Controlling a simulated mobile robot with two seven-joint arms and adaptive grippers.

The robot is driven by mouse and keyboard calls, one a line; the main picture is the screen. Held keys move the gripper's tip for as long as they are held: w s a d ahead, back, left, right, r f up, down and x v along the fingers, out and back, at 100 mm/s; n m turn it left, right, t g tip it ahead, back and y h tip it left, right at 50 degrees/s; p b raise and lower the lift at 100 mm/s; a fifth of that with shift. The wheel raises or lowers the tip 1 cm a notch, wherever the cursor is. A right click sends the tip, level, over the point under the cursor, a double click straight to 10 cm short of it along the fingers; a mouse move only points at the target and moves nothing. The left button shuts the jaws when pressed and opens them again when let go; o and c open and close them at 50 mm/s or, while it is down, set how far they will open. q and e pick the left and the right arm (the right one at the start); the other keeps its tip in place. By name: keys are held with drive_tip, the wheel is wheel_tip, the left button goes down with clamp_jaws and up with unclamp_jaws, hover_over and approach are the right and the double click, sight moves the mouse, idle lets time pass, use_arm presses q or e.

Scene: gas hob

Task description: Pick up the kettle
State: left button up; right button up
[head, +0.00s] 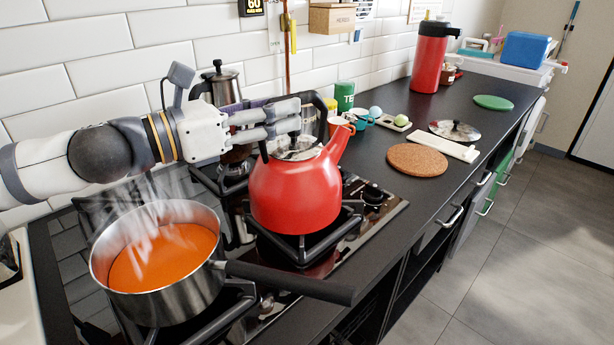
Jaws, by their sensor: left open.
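The red kettle (296,192) stands upright on a burner grate of the hob in the head view, its spout pointing up and to the right. Its dark handle (320,108) arches over the silver lid, partly hidden behind my fingers. My left gripper (280,118) comes in from the left, just above the kettle, with its fingers pointing right at handle height. It is open, and the fingers overlap the handle in the picture. I cannot tell whether they touch it. My right gripper is not in view.
A steaming steel saucepan (185,299) of orange soup stands at front left, its long handle reaching right, in front of the kettle. A moka pot (220,84) stands behind my gripper. A cork mat (417,160), a glass lid (455,131) and a red flask (429,60) are to the right.

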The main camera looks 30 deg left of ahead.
sight(300, 93)
use_arm(q)
drive_tip(key=b+x, duration=0.2)
drive_tip(key=x, duration=0.2)
drive_tip(key=shift+w+d, duration=0.25)
drive_tip(key=shift+w, duration=0.05)
drive_tip(key=shift+w+r, duration=0.15)
drive_tip(key=shift+r, duration=0.15)
drive_tip(key=shift+c, duration=0.2)
clamp_jaws()
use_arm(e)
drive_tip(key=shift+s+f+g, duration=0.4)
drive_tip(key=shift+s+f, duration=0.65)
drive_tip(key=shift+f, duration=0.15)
use_arm(q)
drive_tip(key=shift+r, duration=0.1)
